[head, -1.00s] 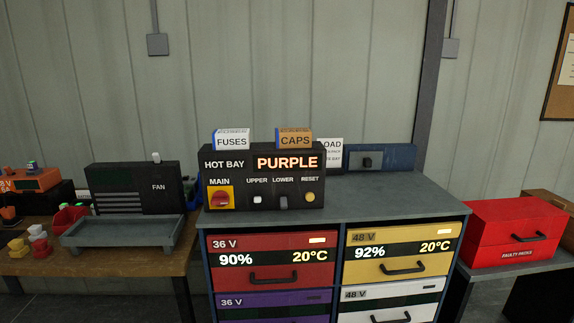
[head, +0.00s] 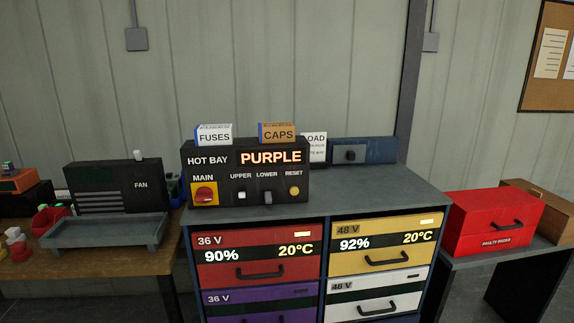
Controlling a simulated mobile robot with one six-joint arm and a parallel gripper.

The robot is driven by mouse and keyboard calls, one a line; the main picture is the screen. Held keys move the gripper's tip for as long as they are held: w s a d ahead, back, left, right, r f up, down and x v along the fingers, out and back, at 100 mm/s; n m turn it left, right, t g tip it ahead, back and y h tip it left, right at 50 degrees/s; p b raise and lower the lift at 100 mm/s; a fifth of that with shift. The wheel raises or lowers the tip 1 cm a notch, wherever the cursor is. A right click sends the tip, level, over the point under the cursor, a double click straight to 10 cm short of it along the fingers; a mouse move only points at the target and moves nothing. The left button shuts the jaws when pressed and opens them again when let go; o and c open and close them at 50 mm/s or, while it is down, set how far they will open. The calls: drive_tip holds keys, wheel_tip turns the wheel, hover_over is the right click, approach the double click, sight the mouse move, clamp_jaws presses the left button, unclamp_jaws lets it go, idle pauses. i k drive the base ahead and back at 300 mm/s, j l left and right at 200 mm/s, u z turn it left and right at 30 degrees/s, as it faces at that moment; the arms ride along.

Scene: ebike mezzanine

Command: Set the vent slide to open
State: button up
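A blue-grey box (head: 377,151) stands at the back right on top of the battery cabinet, against the wall. A small dark block with a grey knob (head: 351,155) is on its front face, left of the middle. This looks like the vent slide, but no lettering for it can be read, and I cannot tell whether it is set to open. A white sign partly reading LOAD (head: 314,148) stands at the box's left end. My gripper is not in view.
The cabinet top (head: 385,185) is clear in front of the blue-grey box. Left of it stands the HOT BAY panel (head: 245,185) with FUSES (head: 213,135) and CAPS (head: 278,133) boxes on top. A red case (head: 490,220) stands on the right bench, a grey tray (head: 105,232) on the left one.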

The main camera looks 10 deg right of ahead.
sight(343, 153)
drive_tip(key=i+z, duration=0.3)
drive_tip(key=i, duration=0.3)
drive_tip(key=i+j+z, duration=0.1)
drive_tip(key=i+z, duration=0.2)
drive_tip(key=i, duration=0.25)
